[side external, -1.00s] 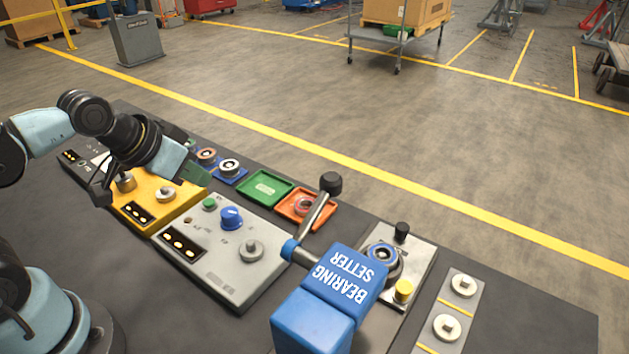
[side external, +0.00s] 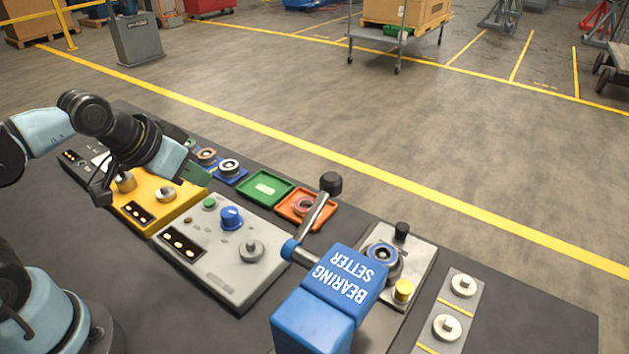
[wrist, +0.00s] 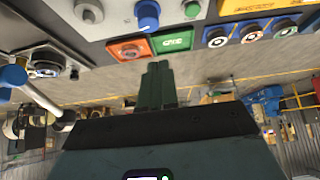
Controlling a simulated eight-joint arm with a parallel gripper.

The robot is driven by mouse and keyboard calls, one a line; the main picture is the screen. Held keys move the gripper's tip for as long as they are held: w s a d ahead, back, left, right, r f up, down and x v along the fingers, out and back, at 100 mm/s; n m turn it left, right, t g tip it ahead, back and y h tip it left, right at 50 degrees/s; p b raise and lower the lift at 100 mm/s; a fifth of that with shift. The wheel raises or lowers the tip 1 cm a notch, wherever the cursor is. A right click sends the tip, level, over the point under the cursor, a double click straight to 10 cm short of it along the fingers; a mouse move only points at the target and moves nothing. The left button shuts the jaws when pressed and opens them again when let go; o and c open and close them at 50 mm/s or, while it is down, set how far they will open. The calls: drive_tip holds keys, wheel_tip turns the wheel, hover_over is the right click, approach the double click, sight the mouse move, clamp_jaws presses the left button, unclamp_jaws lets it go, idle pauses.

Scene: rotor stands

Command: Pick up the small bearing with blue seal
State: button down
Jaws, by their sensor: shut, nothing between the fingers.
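My gripper (side external: 197,175) is shut and empty, held above the far edge of the bench near the yellow unit. Its green fingers lie together in the wrist view (wrist: 156,85). A small ringed bearing (side external: 229,166) sits on a blue tray (side external: 240,179), right of the fingertips and apart from them. A brownish ringed bearing (side external: 207,156) sits beside it, close to the fingers. The wrist view shows several bearings in this row, one at its left end (wrist: 217,38); their seal colours are too small to tell surely. A blue-ringed bearing (side external: 383,254) sits in the bearing setter (side external: 335,285).
A green tray (side external: 264,174) looks free of bearings. An orange tray (side external: 322,214) holds a reddish ring. The grey control box (side external: 218,262) and yellow unit (side external: 180,209) stand in front of the trays. The setter's lever (side external: 314,218) sticks up near the orange tray.

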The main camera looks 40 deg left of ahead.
idle(0.3)
drive_tip(key=shift+c, duration=1.5)
unclamp_jaws()
